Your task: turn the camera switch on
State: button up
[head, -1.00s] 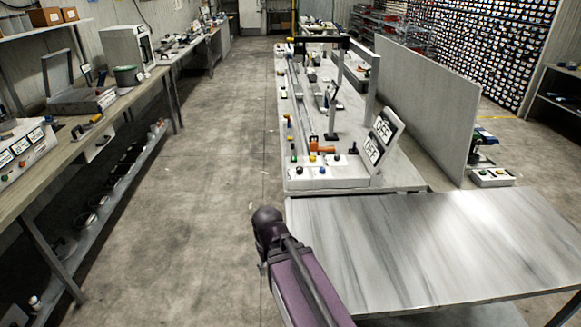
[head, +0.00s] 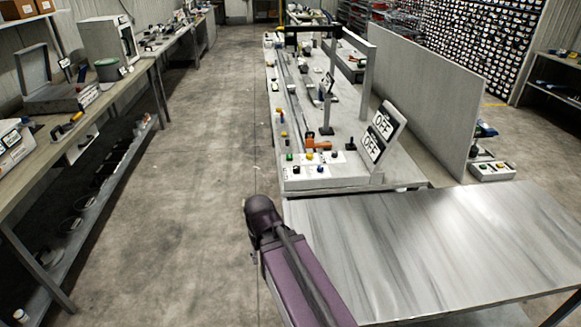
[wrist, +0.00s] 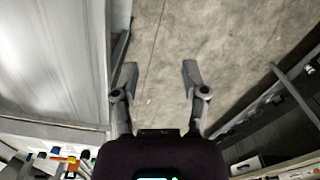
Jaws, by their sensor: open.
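A white control box (head: 325,181) sits at the near end of the middle bench, with several coloured buttons and small black knobs. Two tilted signs above its right end, an upper one (head: 383,125) and a lower one (head: 372,147), both read OFF. I cannot tell which control is the camera switch. My gripper (wrist: 158,76) is open and empty in the wrist view, its fingers apart above bare floor. In the head view my purple arm reaches up from below, short of the box, and the fingers cannot be made out. Bench parts show at the wrist view's lower left.
A bare metal table (head: 430,250) stands right of my arm, against the bench's near end. A grey panel (head: 425,100) stands along the bench's right side. A cluttered workbench (head: 110,95) runs along the left. The floor aisle (head: 195,180) between is clear.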

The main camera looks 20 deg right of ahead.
jog(key=shift+d, duration=0.45)
jog(key=o, duration=0.3)
jog(key=shift+w+d+r, duration=0.1)
jog(key=shift+w, duration=0.1)
jog(key=shift+o, duration=0.2)
jog(key=n+t+y+p, duration=0.2)
jog(key=n+t+p, duration=0.2)
jog(key=n+p, duration=0.25)
send_near(297, 167)
jog(key=a+v, duration=0.1)
jog(key=v, duration=0.3)
jog(key=shift+d+m+p, duration=0.3)
jog(key=shift+d+m, duration=0.15)
jog(key=shift+d, duration=0.05)
jog(key=shift+w+f, duration=0.1)
jog(key=shift+f, duration=0.15)
jog(key=b+x, duration=1.2)
jog(key=x, duration=0.1)
jog(key=shift+a+f+b, duration=0.15)
jog(key=shift+f+b, duration=0.1)
jog(key=shift+b, duration=0.15)
